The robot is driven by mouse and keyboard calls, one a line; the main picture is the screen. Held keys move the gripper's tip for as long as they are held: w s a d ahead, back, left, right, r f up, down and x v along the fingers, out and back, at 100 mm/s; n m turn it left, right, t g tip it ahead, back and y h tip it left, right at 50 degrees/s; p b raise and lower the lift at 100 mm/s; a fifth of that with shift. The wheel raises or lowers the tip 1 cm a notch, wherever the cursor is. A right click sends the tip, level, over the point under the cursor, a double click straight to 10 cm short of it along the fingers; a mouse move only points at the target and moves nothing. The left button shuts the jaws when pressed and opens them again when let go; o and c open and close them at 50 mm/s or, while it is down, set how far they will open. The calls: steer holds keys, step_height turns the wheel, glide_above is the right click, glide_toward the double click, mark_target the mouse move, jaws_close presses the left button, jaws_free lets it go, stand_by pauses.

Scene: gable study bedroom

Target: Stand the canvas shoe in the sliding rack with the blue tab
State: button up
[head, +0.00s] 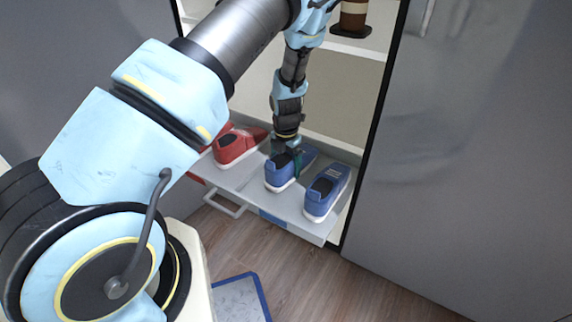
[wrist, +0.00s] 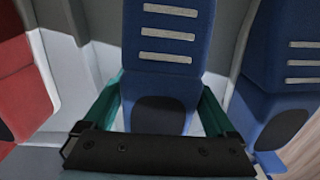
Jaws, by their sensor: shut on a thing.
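A blue canvas shoe (head: 277,187) with pale strips is upright on the blue-tabbed side of the pulled-out pale sliding rack (head: 297,209). My gripper (head: 290,160) reaches down over it from above. In the wrist view the teal fingers of my gripper (wrist: 159,100) are shut on both sides of this blue shoe (wrist: 168,65). A second blue shoe (head: 326,192) stands to its right on the rack, and shows in the wrist view (wrist: 283,75). The blue tab (head: 272,218) is on the rack front. Whether the held shoe's sole fully touches the rack is hard to tell.
Red shoes (head: 237,145) stand to the left, above a red tab (head: 196,179) and a pale handle (head: 222,204). A dark cabinet edge (head: 378,115) rises close on the right. A blue-edged mat (head: 238,296) lies on the wood floor.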

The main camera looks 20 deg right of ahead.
steer(key=o, duration=1.2)
steer(key=shift+o, duration=0.2)
step_height(320, 180, up, 11)
steer(key=shift+f+p, duration=0.1)
steer(key=shift+p, duration=1.05)
steer(key=s+a+r+m+t, duration=0.1)
steer(key=s+a+r+m, duration=0.2)
steer(key=a+r+m, duration=0.45)
steer(key=s+a+r+m, duration=0.3)
steer(key=a+r+m, duration=0.2)
steer(key=a+m, duration=0.6)
steer(key=s+a+r+m+t, duration=0.1)
steer(key=s+a+r+m, duration=0.2)
steer(key=a+r+m, duration=0.65)
step_height(320, 180, up, 18)
steer(key=a+n+p, duration=0.2)
steer(key=p, duration=1.9)
